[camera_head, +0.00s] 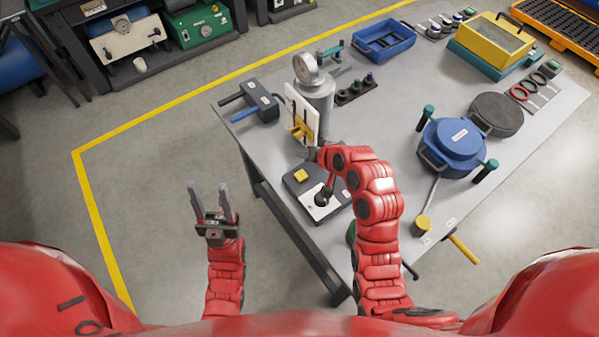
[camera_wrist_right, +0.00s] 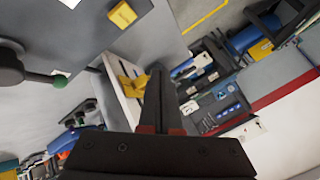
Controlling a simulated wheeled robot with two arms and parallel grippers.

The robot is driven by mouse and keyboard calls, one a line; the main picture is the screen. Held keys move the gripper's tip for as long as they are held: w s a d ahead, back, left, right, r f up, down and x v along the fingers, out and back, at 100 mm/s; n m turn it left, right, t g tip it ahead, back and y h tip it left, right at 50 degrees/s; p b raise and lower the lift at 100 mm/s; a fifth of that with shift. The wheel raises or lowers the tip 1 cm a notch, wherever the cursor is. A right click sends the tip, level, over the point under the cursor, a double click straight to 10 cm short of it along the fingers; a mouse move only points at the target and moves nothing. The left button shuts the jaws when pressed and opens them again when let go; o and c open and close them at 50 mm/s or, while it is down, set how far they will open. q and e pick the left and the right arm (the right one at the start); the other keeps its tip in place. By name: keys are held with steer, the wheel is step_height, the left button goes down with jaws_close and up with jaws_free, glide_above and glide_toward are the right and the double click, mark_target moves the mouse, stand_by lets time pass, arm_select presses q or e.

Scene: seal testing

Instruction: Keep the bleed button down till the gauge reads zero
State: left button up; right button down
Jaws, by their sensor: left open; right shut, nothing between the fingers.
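A round pressure gauge (camera_head: 306,68) sits on top of a grey cylinder (camera_head: 318,98); its needle is too small to read. In front stands an upright white panel (camera_head: 292,101) with a yellow handle (camera_head: 302,131), which also shows in the right wrist view (camera_wrist_right: 130,85). A dark control box (camera_head: 322,178) carries a yellow square button (camera_head: 300,176) and a black lever; no label says which is the bleed button. My right gripper (camera_head: 307,153) is shut and empty, close to the yellow handle; contact is unclear. My left gripper (camera_head: 210,189) is open, off the table.
A blue pot (camera_head: 455,139) with green-topped posts and a dark round lid (camera_head: 497,114) stand at right. A blue tray (camera_head: 384,40) and a yellow case (camera_head: 492,42) are at the back. A black and blue clamp (camera_head: 260,98) lies at the left edge. Floor left of the table is clear.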

steer(key=shift+f, duration=0.9)
steer(key=b, duration=0.3)
glide_above(303, 178)
step_height(303, 178, down, 6)
steer(key=shift+r, duration=0.1)
steer(key=shift+f+b, duration=0.5)
steer(key=shift+f, duration=0.15)
steer(key=shift+f, duration=0.1)
stand_by(0.6)
steer(key=shift+f+b, duration=0.3)
steer(key=shift+b, duration=0.1)
